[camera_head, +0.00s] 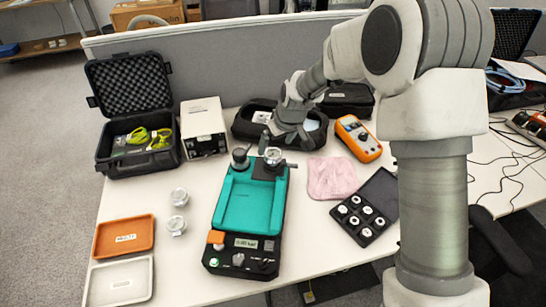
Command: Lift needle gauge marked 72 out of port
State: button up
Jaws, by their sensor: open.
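A teal and black calibrator (248,205) stands on the white table. At its back end, a round silver needle gauge (272,156) sits upright in a port on the black block. A dark knob (240,158) stands on the block to its left. My gripper (284,142) is open and empty, just above and slightly right of this gauge. Whether it touches the gauge cannot be told. Two more round gauges lie apart on the table to the left, a farther one (179,196) and a nearer one (176,225). No gauge marking is readable.
An orange tray (124,237) and a white tray (120,281) lie at the left. A black case (131,97), a white box (203,127), an orange multimeter (358,138), a pink cloth (331,178) and a fittings case (366,207) surround the calibrator. A grey partition stands behind.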

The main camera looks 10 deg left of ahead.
aim_at(273, 153)
jog(key=shift+s+x, duration=0.15)
jog(key=shift+x, duration=1.25)
jog(key=shift+s+x, duration=0.1)
jog(key=shift+x, duration=1.3)
jog(key=shift+d+f, duration=0.1)
jog(key=shift+d, duration=0.05)
grip_shut()
